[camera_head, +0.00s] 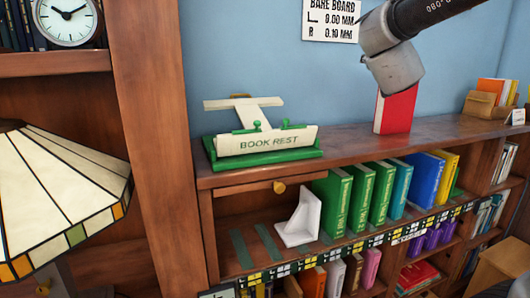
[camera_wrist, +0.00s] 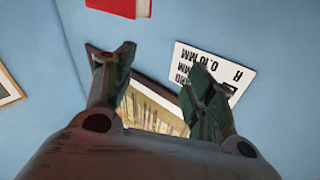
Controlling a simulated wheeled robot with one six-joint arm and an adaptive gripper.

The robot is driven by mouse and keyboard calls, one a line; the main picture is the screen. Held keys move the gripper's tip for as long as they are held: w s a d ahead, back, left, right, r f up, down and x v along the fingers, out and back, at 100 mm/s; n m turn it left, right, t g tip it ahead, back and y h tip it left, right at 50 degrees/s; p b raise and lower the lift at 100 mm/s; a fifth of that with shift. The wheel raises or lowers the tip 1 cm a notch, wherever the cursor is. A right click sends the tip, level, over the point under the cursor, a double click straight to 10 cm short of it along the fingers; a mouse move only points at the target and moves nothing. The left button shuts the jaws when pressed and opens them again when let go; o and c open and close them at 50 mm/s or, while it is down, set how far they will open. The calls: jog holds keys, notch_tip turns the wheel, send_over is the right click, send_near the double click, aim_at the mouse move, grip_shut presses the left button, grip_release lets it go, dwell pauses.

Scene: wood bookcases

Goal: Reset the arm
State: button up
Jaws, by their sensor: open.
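My gripper (camera_wrist: 160,85) shows in the wrist view with its two fingers spread wide apart and nothing between them. Behind the fingers are a blue wall, a white sign and part of a framed picture. In the head view my arm (camera_head: 392,62) comes in from the top right, in front of the blue wall and above the bookcase top. Its lower part partly covers a red book (camera_head: 397,108) standing on that top. The fingers cannot be made out in the head view. A red book (camera_wrist: 120,5) also shows at the wrist view's top edge.
A green book rest (camera_head: 265,143) stands on the bookcase top (camera_head: 350,138). Below, a white bookend (camera_head: 300,220) stands beside several green and blue books. A lampshade (camera_head: 55,195) is at left, a clock (camera_head: 68,18) above it. A brown box (camera_head: 484,104) is at right.

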jog(key=s+a+f+n+g+y, duration=0.2)
jog(key=s+f+n+g+y, duration=0.6)
jog(key=s+f, duration=0.65)
jog(key=s+d+f+m+g+h, duration=0.1)
jog(key=s+d+f+g, duration=0.2)
jog(key=s, duration=0.6)
jog(key=s+d+f+m+g+h, duration=0.1)
jog(key=s+d+f+g, duration=0.2)
jog(key=s+f, duration=0.4)
jog(key=s+d, duration=0.1)
jog(key=s, duration=0.1)
jog(key=shift+s+f, duration=0.3)
